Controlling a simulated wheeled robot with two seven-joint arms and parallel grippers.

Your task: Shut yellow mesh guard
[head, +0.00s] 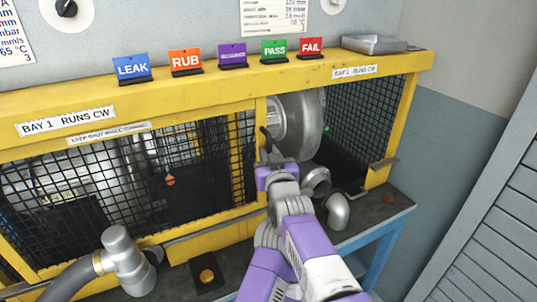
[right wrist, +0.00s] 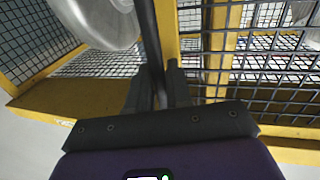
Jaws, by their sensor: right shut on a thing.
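The yellow mesh guard (head: 262,120) is a yellow-framed panel of black mesh across the front of the bench enclosure. Its right edge stands near the middle of the head view, and the mesh looks doubled just left of it. To its right, the bay front is open and a round metal blower (head: 300,125) shows inside. My right gripper (head: 268,165) is at that edge, shut on a dark upright bar handle (right wrist: 150,45). In the right wrist view, the fingers (right wrist: 158,90) close around the bar beside the yellow post (right wrist: 168,35). My left gripper is out of view.
Coloured signs, including LEAK (head: 132,68) and FAIL (head: 311,47), stand on the yellow top beam (head: 210,87). A grey pipe fitting (head: 125,260) stands at front left. A bent metal pipe (head: 337,210) is right of my arm. Grey louvred panels (head: 490,220) are far right.

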